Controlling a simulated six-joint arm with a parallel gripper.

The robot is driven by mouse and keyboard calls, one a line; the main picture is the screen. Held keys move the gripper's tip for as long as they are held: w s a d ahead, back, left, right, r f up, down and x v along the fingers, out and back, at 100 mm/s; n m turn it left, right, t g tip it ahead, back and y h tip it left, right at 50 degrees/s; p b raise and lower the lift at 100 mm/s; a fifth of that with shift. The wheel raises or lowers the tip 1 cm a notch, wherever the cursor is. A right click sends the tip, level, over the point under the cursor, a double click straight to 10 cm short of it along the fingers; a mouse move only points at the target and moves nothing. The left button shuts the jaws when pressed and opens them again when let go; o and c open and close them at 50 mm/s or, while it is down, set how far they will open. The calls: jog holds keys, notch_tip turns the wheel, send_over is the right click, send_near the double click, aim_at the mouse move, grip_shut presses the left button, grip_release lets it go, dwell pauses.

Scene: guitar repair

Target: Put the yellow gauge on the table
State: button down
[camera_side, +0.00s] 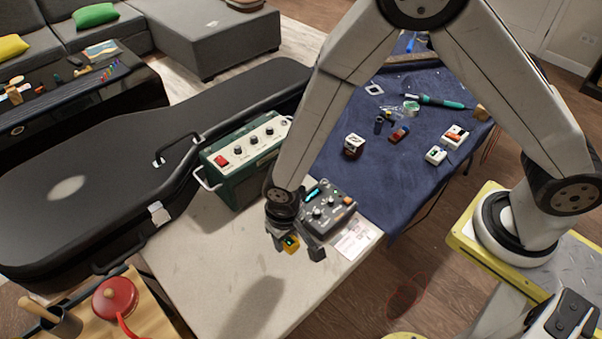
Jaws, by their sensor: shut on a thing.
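My gripper (298,250) hangs at the lower end of my arm, over the front part of the pale table (205,275). It is shut on a small yellow gauge (291,243), which shows at the left finger and has a dark face or marking. The gauge appears to be above the table surface; its exact height is hard to tell. Part of the gauge is hidden by the fingers.
A grey pedal unit (330,212) with knobs and a green amplifier (245,160) stand just behind my gripper. A printed sheet (357,240) lies to the right. A black guitar case (110,180) is at left. The table's front left is clear.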

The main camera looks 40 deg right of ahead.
send_over(266, 258)
jog(key=shift+s+d+f, duration=0.1)
jog(key=shift+s+f, duration=0.05)
jog(key=shift+f, duration=1.3)
jog(key=shift+s+f, duration=0.1)
jog(key=shift+f, duration=1.3)
jog(key=shift+w+f, duration=0.15)
jog(key=shift+f, duration=0.1)
jog(key=shift+w+f, duration=0.1)
jog(key=shift+f, duration=1.45)
jog(key=shift+f, duration=0.15)
jog(key=shift+c, duration=1.4)
grip_release()
notch_tip(266, 258, up, 12)
